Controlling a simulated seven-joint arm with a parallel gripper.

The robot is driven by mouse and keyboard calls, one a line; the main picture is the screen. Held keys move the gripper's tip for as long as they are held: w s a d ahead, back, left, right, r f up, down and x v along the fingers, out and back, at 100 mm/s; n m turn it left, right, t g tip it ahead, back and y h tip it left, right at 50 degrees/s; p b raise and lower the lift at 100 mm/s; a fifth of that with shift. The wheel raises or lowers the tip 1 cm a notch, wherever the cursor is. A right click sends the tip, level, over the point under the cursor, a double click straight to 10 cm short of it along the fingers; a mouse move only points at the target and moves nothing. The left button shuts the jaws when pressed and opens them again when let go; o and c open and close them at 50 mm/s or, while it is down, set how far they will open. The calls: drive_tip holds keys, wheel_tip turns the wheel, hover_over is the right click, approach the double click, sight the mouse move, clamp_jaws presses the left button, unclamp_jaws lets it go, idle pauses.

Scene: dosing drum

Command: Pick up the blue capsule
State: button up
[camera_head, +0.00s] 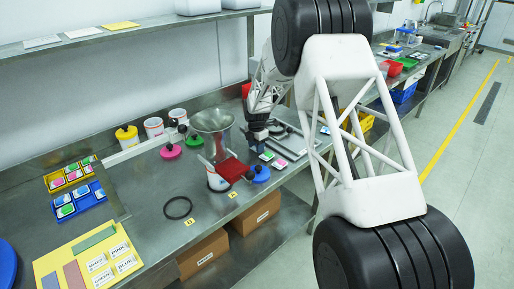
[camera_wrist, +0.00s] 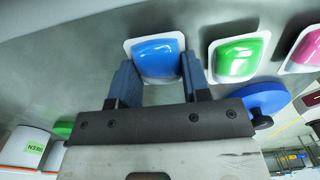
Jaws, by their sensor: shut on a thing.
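The blue capsule (camera_wrist: 157,57) is a rounded blue dome on a white square base, at the top of the wrist view. My gripper (camera_wrist: 158,80) has one finger at each side of it and is shut on it. In the head view my gripper (camera_head: 257,140) points down at the bench, right of the funnel; the blue capsule is too small and covered there to make out. A green capsule (camera_wrist: 237,57) lies just right of the blue one, and a pink capsule (camera_wrist: 305,50) lies beyond it. Both also show in the head view, green (camera_head: 267,156) and pink (camera_head: 280,163).
A clear funnel (camera_head: 213,122) with a red plate (camera_head: 232,169) stands left of my gripper. A blue lid (camera_head: 261,174) with a black knob lies close in front. Pink (camera_head: 170,152) and green (camera_head: 194,141) lids and a black ring (camera_head: 178,208) lie further left. Capsule trays stand far left.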

drive_tip(key=shift+r, duration=0.15)
wheel_tip(320, 180, up, 10)
idle(0.6)
